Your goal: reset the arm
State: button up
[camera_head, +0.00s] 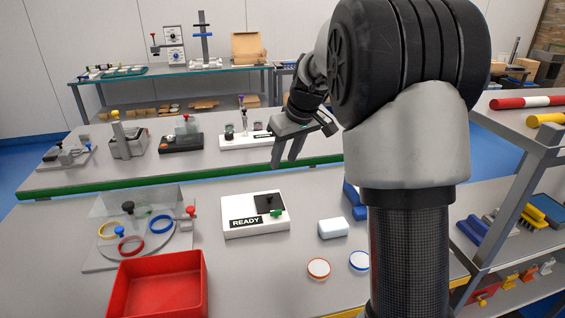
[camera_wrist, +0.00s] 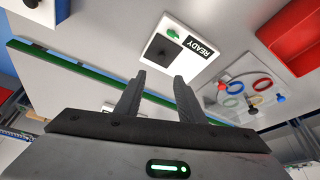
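My gripper (camera_head: 284,163) hangs from my raised arm above the bench, with its fingers pointing down. In the wrist view my gripper (camera_wrist: 160,78) has its two dark fingers apart with nothing between them. A white box with a READY label (camera_head: 240,232) lies on the near bench, below my gripper in the head view. It carries a black square plate and a green knob. The same READY box (camera_wrist: 205,68) shows beyond the fingertips in the wrist view, clear of them. My arm hides part of the bench's right side.
A red bin (camera_head: 158,262) stands at the front left, beside a clear plate with coloured rings (camera_head: 104,262). A white block (camera_head: 333,229) and two round lids (camera_head: 318,268) lie to the right. Several fixtures (camera_head: 128,148) stand on the bench behind. A shelf rack (camera_head: 500,215) stands at right.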

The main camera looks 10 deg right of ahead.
jog(key=s+a+r+m+p, duration=0.2)
jog(key=s+r+p, duration=0.4)
jog(key=s+r, duration=0.95)
jog(key=s+f+m+t+h+p, duration=0.1)
jog(key=s+p, duration=0.3)
jog(key=s, duration=1.4)
jog(key=shift+s+a+m+t+h, duration=0.2)
jog(key=shift+a+m+t+h, duration=0.1)
jog(key=shift+m, duration=0.4)
